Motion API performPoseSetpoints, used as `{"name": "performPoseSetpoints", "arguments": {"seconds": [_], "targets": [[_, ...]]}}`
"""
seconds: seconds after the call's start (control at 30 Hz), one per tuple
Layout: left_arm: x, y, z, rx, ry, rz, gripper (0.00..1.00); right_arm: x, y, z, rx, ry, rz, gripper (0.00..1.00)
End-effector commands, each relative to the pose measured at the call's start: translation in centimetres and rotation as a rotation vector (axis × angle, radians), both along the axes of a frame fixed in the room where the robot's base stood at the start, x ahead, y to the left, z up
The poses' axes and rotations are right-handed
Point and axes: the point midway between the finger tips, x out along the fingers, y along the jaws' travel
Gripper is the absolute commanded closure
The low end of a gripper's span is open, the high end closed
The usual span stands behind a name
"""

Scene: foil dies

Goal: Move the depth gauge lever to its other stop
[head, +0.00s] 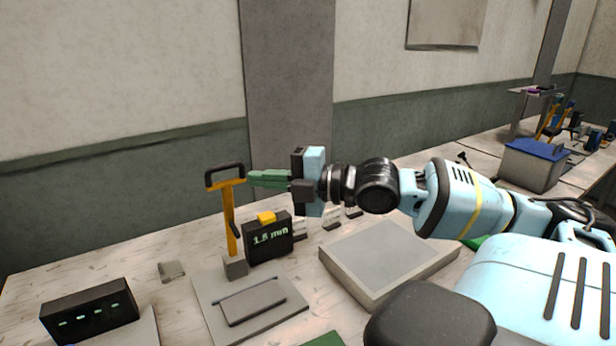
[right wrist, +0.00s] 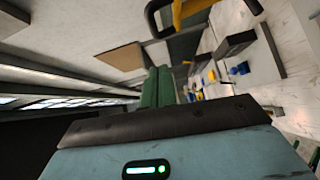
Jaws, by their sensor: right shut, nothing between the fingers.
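The depth gauge lever (head: 231,215) is a yellow post with a black loop handle (head: 225,172) on top. It stands nearly upright from a small grey block. A black display (head: 268,242) beside it reads 1.5 mm and has a yellow piece on top. My right gripper (head: 252,178) has green fingers, shut and empty. Their tips are just right of the lever's top, under the handle's right end; I cannot tell if they touch. In the right wrist view the black handle (right wrist: 152,20) shows near the fingers (right wrist: 158,82). My left gripper is out of view.
A grey plate with a raised slab (head: 255,302) lies in front of the lever. A black box with green lights (head: 90,311) is at left. A thick grey block (head: 388,255) lies right of the display. Small white cards (head: 332,221) stand behind it.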

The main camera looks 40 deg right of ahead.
Motion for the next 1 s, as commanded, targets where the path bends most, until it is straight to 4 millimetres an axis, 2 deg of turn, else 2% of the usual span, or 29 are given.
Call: {"name": "performPoseSetpoints", "arguments": {"seconds": [0.33, 0.77, 1.0], "targets": [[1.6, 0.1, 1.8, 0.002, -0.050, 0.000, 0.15, -1.4, -0.8, 0.4, 0.000, -0.006, -0.002, 1.00], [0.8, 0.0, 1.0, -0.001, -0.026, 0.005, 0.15, -3.3, -2.1, 0.0, 0.002, 0.002, -0.002, 1.00], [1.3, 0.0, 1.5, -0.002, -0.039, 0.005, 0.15, -4.9, -3.1, 0.5, 0.003, -0.005, -0.005, 1.00]]}}
